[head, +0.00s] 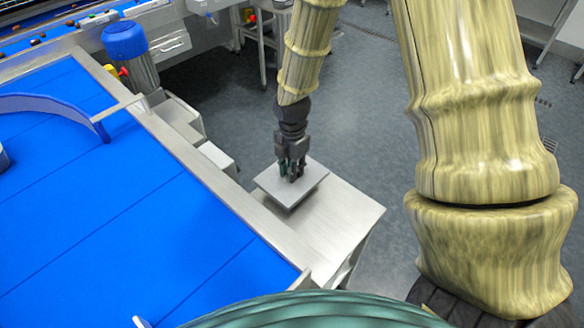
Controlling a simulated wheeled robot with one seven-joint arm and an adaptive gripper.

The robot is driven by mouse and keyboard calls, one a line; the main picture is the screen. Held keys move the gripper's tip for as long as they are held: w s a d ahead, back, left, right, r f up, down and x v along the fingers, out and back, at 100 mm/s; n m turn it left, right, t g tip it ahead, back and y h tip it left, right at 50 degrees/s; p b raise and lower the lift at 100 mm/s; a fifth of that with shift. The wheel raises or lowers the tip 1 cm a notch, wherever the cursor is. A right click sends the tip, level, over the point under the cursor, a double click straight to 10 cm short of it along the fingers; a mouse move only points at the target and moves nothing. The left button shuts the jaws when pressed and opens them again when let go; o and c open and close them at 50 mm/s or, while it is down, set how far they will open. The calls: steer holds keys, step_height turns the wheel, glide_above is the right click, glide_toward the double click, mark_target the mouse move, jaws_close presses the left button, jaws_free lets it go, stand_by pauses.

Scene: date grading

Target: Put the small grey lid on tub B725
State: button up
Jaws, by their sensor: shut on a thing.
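The small grey lid (267,184) is a flat, square plate over the steel side table at the right of the blue conveyor. My gripper (291,175) points down at the lid's middle and is shut on it; the fingers hide the spot where they hold. A dark shadow shows under the lid's front edge. I cannot tell whether the lid hangs just above the table or rests on something. No tub with a readable B725 label shows; anything beneath the lid is hidden.
The steel side table (345,215) has bare room to the right and front of the lid. The wide blue conveyor (120,220) with a raised steel edge lies at left. A blue motor (126,42) stands at its far side. Grey floor is open behind.

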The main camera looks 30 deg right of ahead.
steer(key=shift+f, duration=0.15)
steer(key=o, duration=1.4)
steer(key=shift+r+p, duration=3.45)
steer(key=shift+r, duration=0.1)
steer(key=shift+f, duration=0.1)
